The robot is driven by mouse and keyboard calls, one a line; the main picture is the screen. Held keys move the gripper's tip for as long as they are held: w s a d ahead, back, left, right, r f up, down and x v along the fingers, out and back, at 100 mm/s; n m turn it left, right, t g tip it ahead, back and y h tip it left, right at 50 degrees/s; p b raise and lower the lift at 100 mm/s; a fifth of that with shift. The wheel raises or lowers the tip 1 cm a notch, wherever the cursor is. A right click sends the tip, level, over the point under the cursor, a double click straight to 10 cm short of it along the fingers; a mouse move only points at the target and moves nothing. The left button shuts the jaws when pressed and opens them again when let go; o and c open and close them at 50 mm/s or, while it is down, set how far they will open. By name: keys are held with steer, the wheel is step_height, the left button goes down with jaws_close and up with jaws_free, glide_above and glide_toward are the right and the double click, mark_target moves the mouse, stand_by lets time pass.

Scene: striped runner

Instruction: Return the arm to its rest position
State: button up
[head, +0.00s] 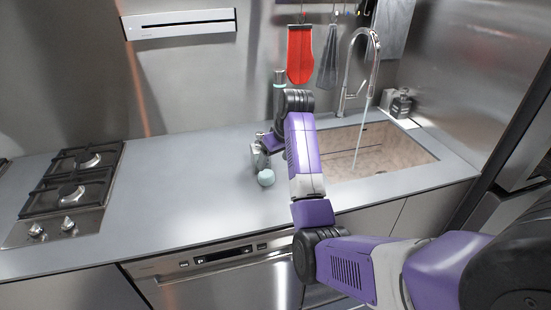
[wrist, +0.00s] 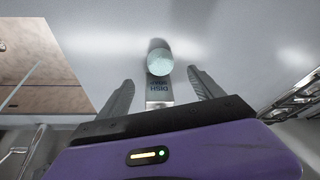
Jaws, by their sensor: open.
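My arm, purple and grey, reaches over the counter (head: 215,185) in the head view. My gripper (head: 260,155) is low over the counter, just left of the sink. In the wrist view my gripper (wrist: 160,78) is open, with its two grey fingers apart. The bottle's lower part is hidden by my gripper.
The sink (head: 365,150) lies right of my arm, with a tall tap (head: 375,45) behind it. A gas hob (head: 75,185) is at left. The counter between hob and gripper is clear.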

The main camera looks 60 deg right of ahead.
steer(key=shift+v, duration=0.75)
